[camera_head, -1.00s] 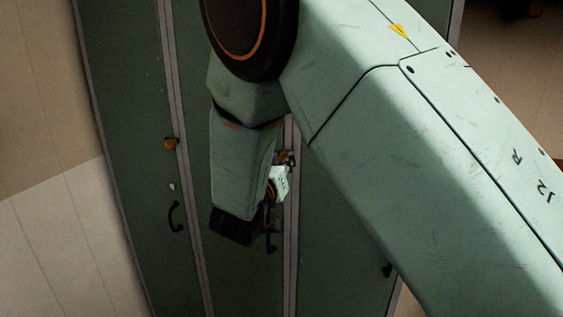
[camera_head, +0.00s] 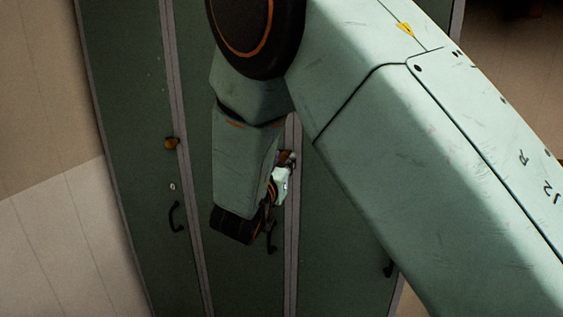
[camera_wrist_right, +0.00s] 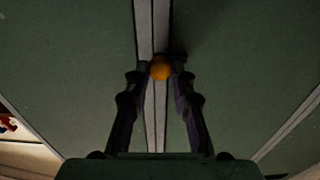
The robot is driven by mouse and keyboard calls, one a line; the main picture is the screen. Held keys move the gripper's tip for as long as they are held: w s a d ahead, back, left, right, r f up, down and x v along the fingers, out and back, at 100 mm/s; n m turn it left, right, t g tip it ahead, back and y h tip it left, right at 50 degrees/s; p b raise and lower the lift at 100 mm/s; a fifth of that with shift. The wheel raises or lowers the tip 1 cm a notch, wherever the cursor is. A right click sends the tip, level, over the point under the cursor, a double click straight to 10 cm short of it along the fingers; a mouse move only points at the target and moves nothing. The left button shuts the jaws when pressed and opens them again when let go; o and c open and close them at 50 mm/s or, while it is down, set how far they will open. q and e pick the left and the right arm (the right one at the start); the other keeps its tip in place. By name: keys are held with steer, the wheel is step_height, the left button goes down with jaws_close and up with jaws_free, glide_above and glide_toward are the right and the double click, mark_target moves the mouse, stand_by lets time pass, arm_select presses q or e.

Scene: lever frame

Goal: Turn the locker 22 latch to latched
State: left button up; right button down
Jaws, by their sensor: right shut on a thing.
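The middle locker's latch has an orange knob (camera_wrist_right: 160,70) in the right wrist view, over the grey strip between two green doors. My right gripper (camera_wrist_right: 160,80) has its two dark fingers on either side of this knob, shut on it. In the head view the right gripper (camera_head: 286,165) reaches the latch beside the strip, and my own wrist and arm hide much of it. The locker number cannot be read. My left gripper is in neither view.
The green lockers (camera_head: 130,110) stand side by side with grey strips between them. Another orange latch (camera_head: 172,143) sits on the left door, above a keyhole and a black handle (camera_head: 176,217). A black handle (camera_head: 271,238) is just below my right gripper. A pale wall is at left.

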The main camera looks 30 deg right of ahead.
steer(key=c, duration=1.5)
jaws_free()
steer(key=o, duration=0.4)
steer(key=shift+w+d+f, duration=0.15)
steer(key=shift+w+d, duration=0.05)
steer(key=shift+s+a+r, duration=0.15)
steer(key=shift+r, duration=0.05)
step_height(320, 180, up, 10)
steer(key=shift+f, duration=0.15)
